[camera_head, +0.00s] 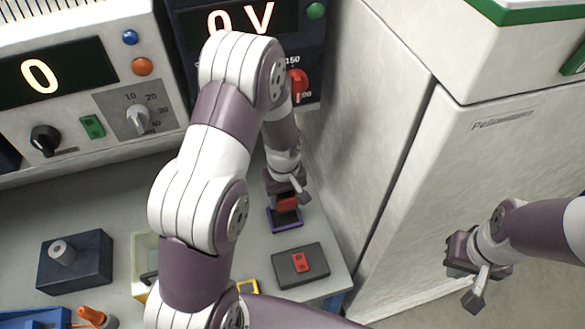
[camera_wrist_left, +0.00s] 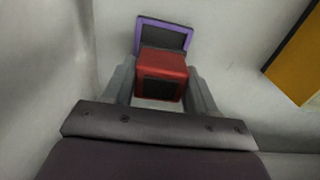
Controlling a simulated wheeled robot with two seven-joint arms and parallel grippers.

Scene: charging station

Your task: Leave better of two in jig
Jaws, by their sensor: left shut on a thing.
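My left gripper (camera_head: 287,194) is shut on a red block (camera_head: 287,204) with a dark face. The block also shows between the fingers in the left wrist view (camera_wrist_left: 162,75). A purple-framed dark square (camera_head: 284,226) lies just beyond the held block and is partly covered by it; it shows in the wrist view (camera_wrist_left: 148,33). I cannot tell whether block and square touch. A dark flat block (camera_head: 285,277) with a small red piece (camera_head: 300,263) on it sits nearer the table's front. My right gripper (camera_head: 468,278) is empty, away from the table; its finger gap is unclear. Which item is the jig is not clear.
A meter reading "0 V" (camera_head: 243,20) with a red knob stands behind my left arm, beside another unit reading "0" (camera_head: 45,75). A white cabinet (camera_head: 440,200) stands right of the table. A dark block with a grey knob (camera_head: 75,262) and a yellow frame (camera_head: 248,286) are on the table.

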